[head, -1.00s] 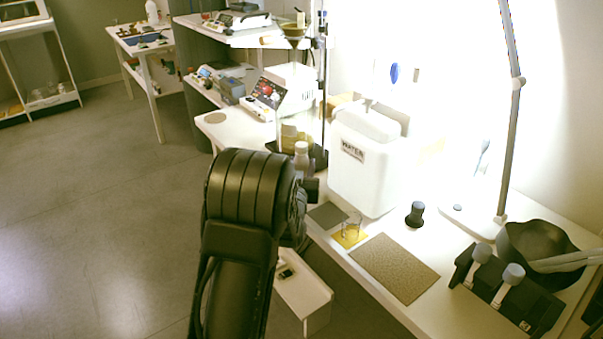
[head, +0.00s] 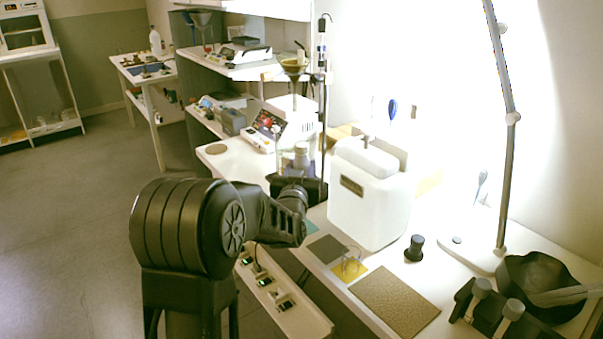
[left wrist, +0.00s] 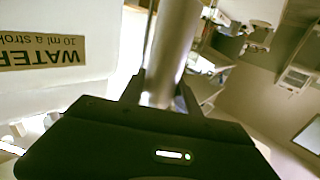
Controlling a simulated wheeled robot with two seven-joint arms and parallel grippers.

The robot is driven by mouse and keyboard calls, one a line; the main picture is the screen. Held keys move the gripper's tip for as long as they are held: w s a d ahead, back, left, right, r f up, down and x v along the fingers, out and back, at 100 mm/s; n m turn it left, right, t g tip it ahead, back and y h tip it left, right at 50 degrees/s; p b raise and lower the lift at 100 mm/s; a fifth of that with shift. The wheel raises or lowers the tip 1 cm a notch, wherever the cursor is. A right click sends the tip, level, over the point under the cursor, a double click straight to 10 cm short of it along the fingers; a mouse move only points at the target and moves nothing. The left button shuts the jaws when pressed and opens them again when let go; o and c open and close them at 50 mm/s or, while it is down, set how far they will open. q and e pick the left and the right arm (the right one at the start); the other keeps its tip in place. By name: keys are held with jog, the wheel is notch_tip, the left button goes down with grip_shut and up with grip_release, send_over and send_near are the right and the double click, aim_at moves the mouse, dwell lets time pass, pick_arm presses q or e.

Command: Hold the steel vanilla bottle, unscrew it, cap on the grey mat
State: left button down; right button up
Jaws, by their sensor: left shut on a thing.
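The steel bottle (head: 301,158) shows above my left gripper (head: 298,187) in the head view, with its lighter top on and upright. In the left wrist view the shiny steel body (left wrist: 174,48) stands between the fingers of my left gripper (left wrist: 164,98), which are shut on it. The gripper hides the bottle's lower part in the head view. The grey mat (head: 327,249) lies bare on the bench, in front of the white water container. My right gripper is not in view.
The white water container (head: 365,205) stands close right of the held bottle. A glass beaker (head: 351,262) is on a yellow mat, beside a brown mat (head: 396,300). A small dark bottle (head: 414,248), a lamp stand (head: 507,170) and a dark bowl (head: 540,280) stand further right.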

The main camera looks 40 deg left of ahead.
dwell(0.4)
pick_arm(q)
jog(key=c, duration=1.5)
grip_release()
grip_shut()
